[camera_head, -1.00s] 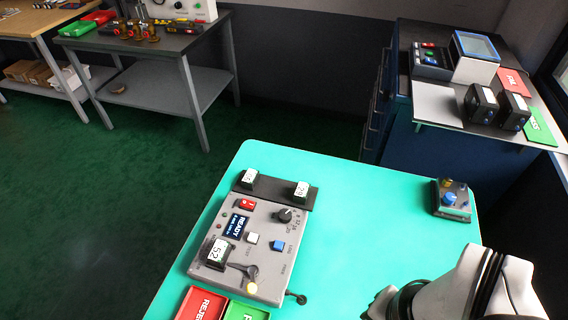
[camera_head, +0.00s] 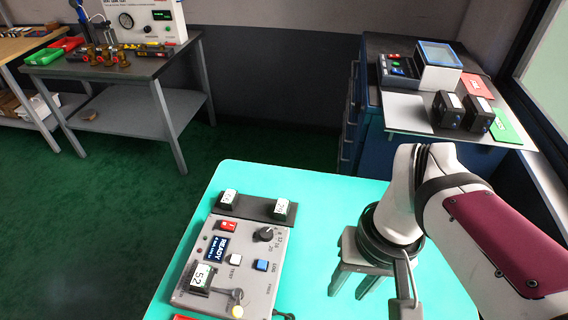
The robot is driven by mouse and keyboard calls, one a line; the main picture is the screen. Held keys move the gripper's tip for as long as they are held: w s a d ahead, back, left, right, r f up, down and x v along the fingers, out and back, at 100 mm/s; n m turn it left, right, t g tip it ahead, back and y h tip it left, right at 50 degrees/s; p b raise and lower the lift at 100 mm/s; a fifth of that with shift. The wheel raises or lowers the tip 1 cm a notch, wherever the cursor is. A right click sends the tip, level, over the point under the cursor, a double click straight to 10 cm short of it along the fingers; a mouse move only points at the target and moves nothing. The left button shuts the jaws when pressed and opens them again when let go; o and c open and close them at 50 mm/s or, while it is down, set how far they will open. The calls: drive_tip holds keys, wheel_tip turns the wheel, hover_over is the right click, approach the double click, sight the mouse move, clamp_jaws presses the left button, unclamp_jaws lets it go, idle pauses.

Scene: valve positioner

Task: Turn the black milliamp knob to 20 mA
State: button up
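The black milliamp knob (camera_head: 264,234) sits at the upper right of the grey control panel (camera_head: 190,300), beside small printed scale marks. The picture is too small to read which mark its pointer faces. My gripper (camera_head: 350,286) is right of the panel, over the teal table, with its two grey fingers pointing down. The fingers are apart with a gap between them, and nothing shows in it. The gripper is clear of the knob.
The panel carries a READY display (camera_head: 219,248), a red switch (camera_head: 229,226), a white button (camera_head: 234,258), a blue button (camera_head: 262,265) and a block marked 52 (camera_head: 201,277). A yellow-tipped lever (camera_head: 237,297) is at its front. A dark strip (camera_head: 254,207) holds two blocks behind.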

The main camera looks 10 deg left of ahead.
sight(266, 232)
drive_tip(key=shift+o, duration=1.2)
drive_tip(key=w+a+n, duration=0.4)
drive_tip(key=w+n, duration=0.2)
drive_tip(key=w, duration=0.2)
drive_tip(key=shift+a+r+h, duration=0.25)
drive_tip(key=shift+h, duration=0.05)
drive_tip(key=shift+o, duration=1.2)
drive_tip(key=w+a+f+n, duration=0.1)
drive_tip(key=w+a+n, duration=0.3)
drive_tip(key=w+n, duration=0.1)
drive_tip(key=shift+a, duration=0.25)
drive_tip(key=w+a+f+n, duration=0.1)
drive_tip(key=w+a+n, duration=0.1)
drive_tip(key=a, duration=0.1)
drive_tip(key=w+a+f+n, duration=0.1)
drive_tip(key=w+a+n, duration=0.1)
drive_tip(key=a+n, duration=0.1)
drive_tip(key=w+a+f+n, duration=0.2)
drive_tip(key=a+n, duration=0.1)
drive_tip(key=shift+h, duration=0.4)
wheel_tip(266, 232, down, 15)
drive_tip(key=shift+w+f, duration=0.1)
drive_tip(key=shift+f, duration=0.3)
clamp_jaws()
